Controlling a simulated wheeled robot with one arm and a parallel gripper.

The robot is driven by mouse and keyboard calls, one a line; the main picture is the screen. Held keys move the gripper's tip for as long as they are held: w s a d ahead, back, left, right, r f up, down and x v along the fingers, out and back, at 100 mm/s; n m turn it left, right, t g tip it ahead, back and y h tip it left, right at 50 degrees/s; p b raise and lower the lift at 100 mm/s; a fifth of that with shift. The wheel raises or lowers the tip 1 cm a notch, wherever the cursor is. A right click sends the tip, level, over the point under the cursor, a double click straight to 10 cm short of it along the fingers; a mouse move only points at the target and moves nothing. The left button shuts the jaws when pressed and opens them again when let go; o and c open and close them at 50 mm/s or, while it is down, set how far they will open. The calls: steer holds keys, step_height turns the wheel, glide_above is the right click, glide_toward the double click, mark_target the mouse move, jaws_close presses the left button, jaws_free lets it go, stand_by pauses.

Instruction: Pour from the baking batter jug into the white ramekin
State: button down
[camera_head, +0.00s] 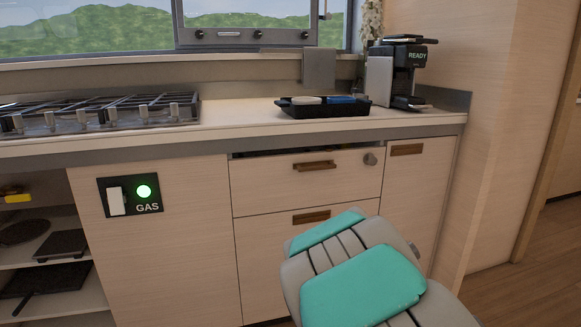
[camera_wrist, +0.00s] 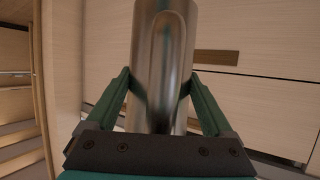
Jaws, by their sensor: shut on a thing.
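My gripper (camera_wrist: 158,90) is shut on a shiny metal jug (camera_wrist: 165,45) in the wrist view, with one green finger on each side of it. The jug's top runs out of the picture, so its mouth and contents are hidden. In the head view my arm, grey with teal covers, fills the lower right and hides the gripper and the jug. I see no white ramekin in either view.
A counter (camera_head: 240,118) holds a gas hob (camera_head: 95,110) at left, a black tray (camera_head: 323,107) with small items, and a coffee machine (camera_head: 397,75) at right. Drawers (camera_head: 300,185) and a gas switch panel (camera_head: 130,196) are below. Open shelves (camera_head: 50,250) stand at lower left.

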steer(key=shift+n+y, duration=0.5)
steer(key=shift+y, duration=0.1)
steer(key=f, duration=0.3)
steer(key=w+f, duration=0.1)
steer(key=f, duration=0.1)
steer(key=shift+w+d, duration=0.1)
steer(key=shift+d, duration=0.2)
steer(key=f, duration=0.2)
steer(key=a+f+n+y, duration=0.1)
steer(key=a+f+y, duration=0.1)
steer(key=f, duration=0.1)
steer(key=shift+w+f+n+t, duration=0.2)
steer(key=shift+f+n+t, duration=0.1)
steer(key=shift+n, duration=0.1)
